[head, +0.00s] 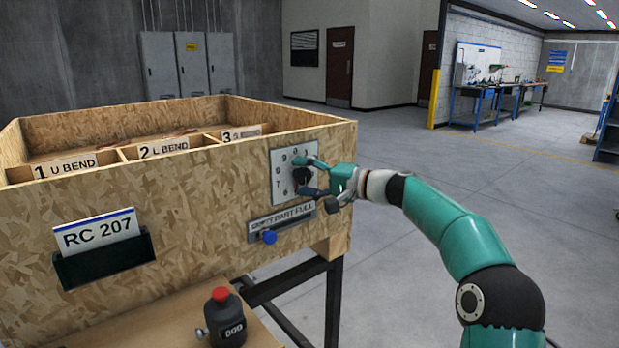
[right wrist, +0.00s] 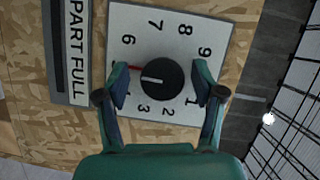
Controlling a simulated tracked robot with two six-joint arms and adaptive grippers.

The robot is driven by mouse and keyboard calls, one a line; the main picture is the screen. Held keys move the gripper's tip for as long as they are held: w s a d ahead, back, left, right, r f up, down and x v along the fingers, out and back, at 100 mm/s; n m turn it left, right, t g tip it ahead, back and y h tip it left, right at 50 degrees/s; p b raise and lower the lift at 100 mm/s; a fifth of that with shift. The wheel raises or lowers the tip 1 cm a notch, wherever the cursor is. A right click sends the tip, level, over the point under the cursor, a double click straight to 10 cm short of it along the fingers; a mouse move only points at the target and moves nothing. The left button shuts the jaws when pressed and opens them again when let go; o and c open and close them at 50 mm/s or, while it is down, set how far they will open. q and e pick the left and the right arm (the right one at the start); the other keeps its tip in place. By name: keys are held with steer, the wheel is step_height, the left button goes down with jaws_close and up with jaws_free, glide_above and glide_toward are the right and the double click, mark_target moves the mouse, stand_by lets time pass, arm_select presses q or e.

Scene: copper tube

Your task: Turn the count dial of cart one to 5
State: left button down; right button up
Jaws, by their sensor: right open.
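The count dial, a black round knob (right wrist: 161,84) on a white numbered plate (right wrist: 183,47), is on the cart's wooden front; in the head view the plate (head: 279,177) sits near the right corner. In the right wrist view a white line on the knob points left, toward the side where 4 and 6 are printed. A small red mark lies just beyond the knob there; a finger hides the place between 4 and 6. My right gripper (right wrist: 160,86) is open, one finger on each side of the knob, with gaps visible. It also shows in the head view (head: 309,177). My left gripper is out of view.
The plywood cart (head: 190,205) has labelled compartments and a card reading RC 207 (head: 97,232). A black counter with a red button (head: 226,318) stands on the lower shelf. Floor to the right is clear.

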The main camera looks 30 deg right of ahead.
steer(key=v, duration=1.1)
steer(key=shift+s+d, duration=0.15)
steer(key=shift+s, duration=0.25)
steer(key=w+a+f+m+g+h+p, duration=0.1)
steer(key=w+a+f+g, duration=0.15)
steer(key=f, duration=0.75)
steer(key=w+a+f+m+g+h+p, duration=0.1)
steer(key=a+f+g, duration=0.15)
steer(key=f, duration=0.65)
steer(key=s+a+f+n+g+p, duration=0.1)
steer(key=s+a+f+g, duration=0.1)
steer(key=a+f, duration=0.45)
steer(key=s+a+f+n+g+p, duration=0.1)
steer(key=s+a+f+g+p, duration=0.15)
steer(key=f, duration=0.75)
steer(key=s+a+f+n+g+h+p, duration=0.2)
steer(key=s+a+f+n+g, duration=0.2)
steer(key=s+a+f, duration=0.7)
steer(key=s+a+f+n+p, duration=0.1)
steer(key=s+a+n, duration=0.1)
steer(key=s+a, duration=0.2)
steer(key=s+a+f+n+g+p, duration=0.1)
steer(key=s+a, duration=0.3)
steer(key=s, duration=0.5)
steer(key=shift+s+n, duration=0.2)
steer(key=shift+n, duration=0.5)
